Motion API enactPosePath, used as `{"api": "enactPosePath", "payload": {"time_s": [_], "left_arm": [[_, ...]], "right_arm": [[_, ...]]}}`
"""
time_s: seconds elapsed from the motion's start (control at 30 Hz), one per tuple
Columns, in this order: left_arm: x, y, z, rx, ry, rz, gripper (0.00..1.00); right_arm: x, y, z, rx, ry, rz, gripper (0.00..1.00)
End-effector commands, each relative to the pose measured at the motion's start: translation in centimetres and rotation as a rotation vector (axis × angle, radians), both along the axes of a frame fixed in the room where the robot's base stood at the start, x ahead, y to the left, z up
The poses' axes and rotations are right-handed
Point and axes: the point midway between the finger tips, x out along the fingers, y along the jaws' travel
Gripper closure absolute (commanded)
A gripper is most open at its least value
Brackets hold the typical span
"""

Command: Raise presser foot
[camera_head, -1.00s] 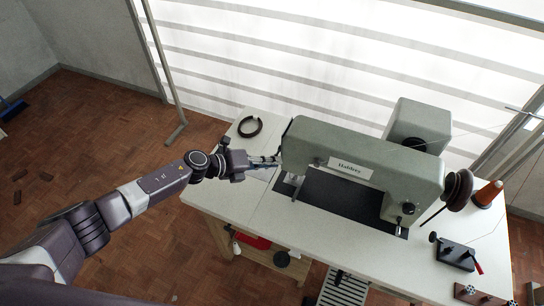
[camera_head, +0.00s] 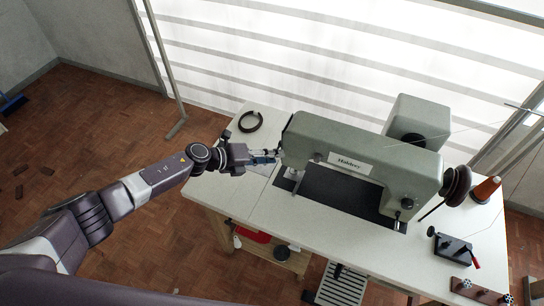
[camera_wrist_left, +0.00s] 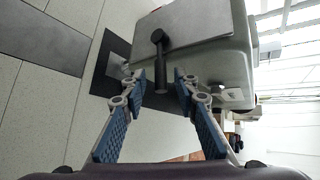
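The grey-green sewing machine (camera_head: 360,155) stands on the white table. The presser foot area (camera_head: 297,178) is under its left end, small and partly hidden in the head view. In the left wrist view, a black lever with a round knob (camera_wrist_left: 158,37) sticks out from the machine's end face (camera_wrist_left: 205,60). My left gripper (camera_head: 272,156) is at that end of the machine. Its blue-padded fingers (camera_wrist_left: 160,76) are apart, one on each side of the lever in the picture, with gaps showing. I cannot tell the depth between fingertips and lever. My right gripper is not in view.
A dark ring-shaped item (camera_head: 250,121) lies on the table (camera_head: 222,185) behind my left gripper. A thread spool (camera_head: 486,190) and a small black device with a red handle (camera_head: 453,248) are at the right. The table's front left is clear.

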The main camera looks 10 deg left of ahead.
Motion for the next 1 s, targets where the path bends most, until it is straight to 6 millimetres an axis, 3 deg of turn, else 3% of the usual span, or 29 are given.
{"api": "enactPosePath", "payload": {"time_s": [0.27, 0.7, 1.0], "left_arm": [[-0.4, 0.8, 0.5, 0.0, -0.001, 0.0, 0.72], [-4.2, 6.7, 4.2, 0.002, 0.0, 0.001, 0.72], [-5.6, 8.8, 5.7, 0.0, 0.0, 0.0, 0.72]], "right_arm": [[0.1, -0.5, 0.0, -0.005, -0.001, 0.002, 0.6], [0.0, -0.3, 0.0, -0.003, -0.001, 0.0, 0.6], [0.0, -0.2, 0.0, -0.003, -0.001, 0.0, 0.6]]}}
